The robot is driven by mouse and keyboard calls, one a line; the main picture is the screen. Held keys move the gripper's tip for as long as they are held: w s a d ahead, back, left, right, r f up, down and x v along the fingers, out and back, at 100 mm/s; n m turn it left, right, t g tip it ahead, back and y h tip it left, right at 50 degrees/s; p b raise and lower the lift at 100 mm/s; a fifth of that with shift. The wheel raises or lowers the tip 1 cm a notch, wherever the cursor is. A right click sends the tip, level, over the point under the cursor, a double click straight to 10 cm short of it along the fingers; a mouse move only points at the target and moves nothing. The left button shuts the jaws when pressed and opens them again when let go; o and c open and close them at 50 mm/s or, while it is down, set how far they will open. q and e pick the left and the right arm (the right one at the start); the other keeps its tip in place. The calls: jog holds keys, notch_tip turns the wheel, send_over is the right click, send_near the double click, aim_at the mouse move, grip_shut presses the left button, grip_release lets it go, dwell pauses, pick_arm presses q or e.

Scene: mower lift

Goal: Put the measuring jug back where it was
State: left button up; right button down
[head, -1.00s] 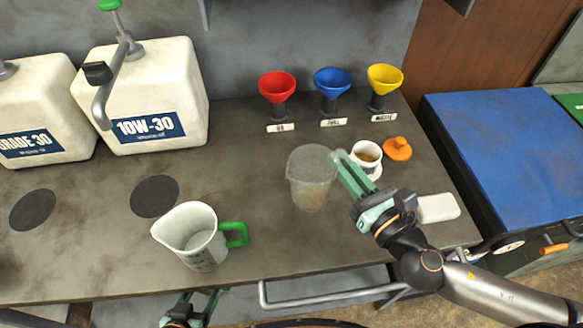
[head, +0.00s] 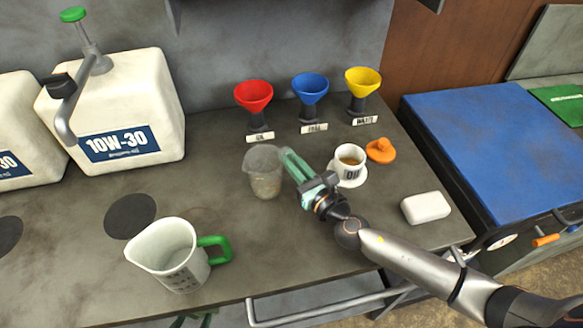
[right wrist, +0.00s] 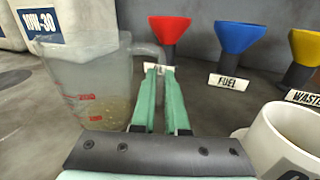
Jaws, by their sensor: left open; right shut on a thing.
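A clear measuring jug (head: 263,174) with red marks and a little amber liquid is at the middle of the counter. It also shows in the right wrist view (right wrist: 92,90), upright, its handle at the fingertips. My right gripper (head: 287,158) is shut on this jug's handle, to the right of its body. I cannot tell whether its base touches the counter. A white jug with a green handle (head: 172,260) stands apart at the front left. My left gripper (head: 196,319) barely shows at the bottom edge, below the counter front, open and empty.
Red (head: 254,95), blue (head: 311,88) and yellow (head: 362,82) funnels stand behind. A dark disc (head: 130,215) and oil container (head: 125,115) are at left.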

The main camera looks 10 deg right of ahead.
jog(key=shift+f, duration=0.65)
jog(key=shift+f+b, duration=0.25)
jog(key=shift+b, duration=0.05)
jog(key=c, duration=0.9)
grip_release()
jog(key=shift+r, duration=0.1)
